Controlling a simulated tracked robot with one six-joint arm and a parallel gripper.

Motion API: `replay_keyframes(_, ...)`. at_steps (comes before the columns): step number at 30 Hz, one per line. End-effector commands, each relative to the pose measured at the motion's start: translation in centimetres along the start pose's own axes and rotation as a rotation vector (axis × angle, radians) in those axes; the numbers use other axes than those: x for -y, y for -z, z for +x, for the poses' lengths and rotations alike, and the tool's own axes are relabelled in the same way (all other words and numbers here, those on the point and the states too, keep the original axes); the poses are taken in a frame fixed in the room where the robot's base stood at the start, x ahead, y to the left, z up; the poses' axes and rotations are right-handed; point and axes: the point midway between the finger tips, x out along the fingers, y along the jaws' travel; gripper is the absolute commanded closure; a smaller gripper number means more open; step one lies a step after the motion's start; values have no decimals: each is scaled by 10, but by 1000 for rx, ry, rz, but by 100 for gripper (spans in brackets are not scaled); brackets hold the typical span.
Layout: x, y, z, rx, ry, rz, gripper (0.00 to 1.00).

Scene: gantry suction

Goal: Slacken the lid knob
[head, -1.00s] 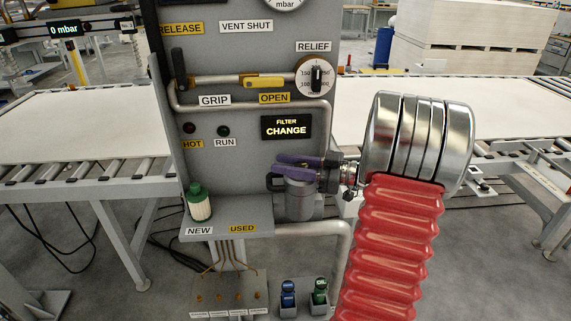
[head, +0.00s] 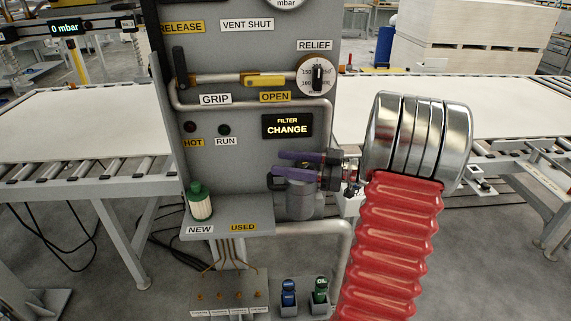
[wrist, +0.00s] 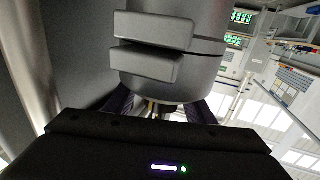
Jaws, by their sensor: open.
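The grey filter canister (head: 300,203) stands against the panel at the right end of its shelf; it also shows large in the wrist view (wrist: 165,85). My gripper (head: 277,165) has two purple fingers and reaches in from the right, over the top of the canister. Its fingers are open, one above the other in the head view. In the wrist view they show partly on either side below the canister, mostly hidden behind it. The lid knob is not clearly visible; the fingers and canister hide that area, so I cannot tell whether they touch it.
A green-capped filter (head: 200,204) stands on the shelf (head: 225,232) at left, above the NEW label. The lit FILTER CHANGE display (head: 287,126) is just above my gripper. Two small bottles (head: 304,290) stand below.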

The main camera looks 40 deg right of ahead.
Motion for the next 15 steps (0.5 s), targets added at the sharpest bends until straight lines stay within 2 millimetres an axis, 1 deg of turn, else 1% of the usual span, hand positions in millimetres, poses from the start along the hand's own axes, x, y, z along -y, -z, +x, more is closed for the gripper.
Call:
replay_keyframes(5, 0, 0, -2, 0, 0, 1, 51)
replay_keyframes(8, 0, 0, -8, 0, -1, 1, 51)
replay_keyframes(11, 0, -1, -20, 1, -2, 1, 51)
replay_keyframes(15, -1, -1, -42, 1, -3, 0, 51)
